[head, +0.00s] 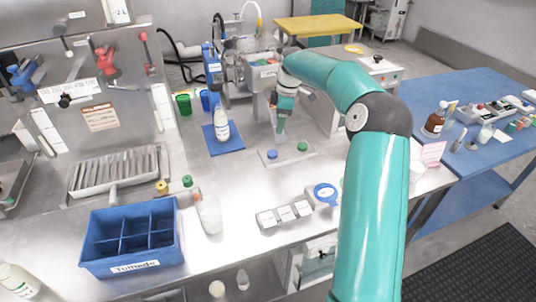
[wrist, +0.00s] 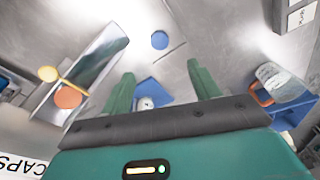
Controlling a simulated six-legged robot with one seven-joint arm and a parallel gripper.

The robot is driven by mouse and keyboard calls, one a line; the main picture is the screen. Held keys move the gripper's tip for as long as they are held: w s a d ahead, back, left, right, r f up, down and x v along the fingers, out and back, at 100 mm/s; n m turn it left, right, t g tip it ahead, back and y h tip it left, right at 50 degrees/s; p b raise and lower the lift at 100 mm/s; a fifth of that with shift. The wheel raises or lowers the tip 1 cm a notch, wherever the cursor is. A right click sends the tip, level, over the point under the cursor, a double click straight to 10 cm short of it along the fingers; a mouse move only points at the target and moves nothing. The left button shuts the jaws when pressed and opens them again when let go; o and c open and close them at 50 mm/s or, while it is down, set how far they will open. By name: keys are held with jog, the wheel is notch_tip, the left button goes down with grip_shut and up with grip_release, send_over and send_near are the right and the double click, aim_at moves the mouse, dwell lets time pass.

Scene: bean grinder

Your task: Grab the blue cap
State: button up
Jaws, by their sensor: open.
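The blue cap (head: 272,154) lies on a light flat plate (head: 288,156) on the steel bench, with a green cap (head: 302,147) to its right. My gripper (head: 281,134) points down just above and behind this plate, apart from the caps. In the wrist view, my gripper (wrist: 162,70) shows two green fingers spread apart with nothing held between them. A round blue disc (wrist: 160,40), which looks like the blue cap, lies beyond the fingertips. I cannot make out the green cap there.
A white bottle (head: 222,127) stands on a blue mat (head: 226,146) left of my gripper. Green and blue cups (head: 184,104) stand behind it.

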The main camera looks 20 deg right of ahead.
aim_at(273, 153)
jog(key=f, duration=0.4)
jog(key=a+f, duration=0.1)
jog(key=f, duration=0.4)
jog(key=w+a+f, duration=0.1)
jog(key=f, duration=0.3)
jog(key=shift+f, duration=0.3)
jog(key=c, duration=1)
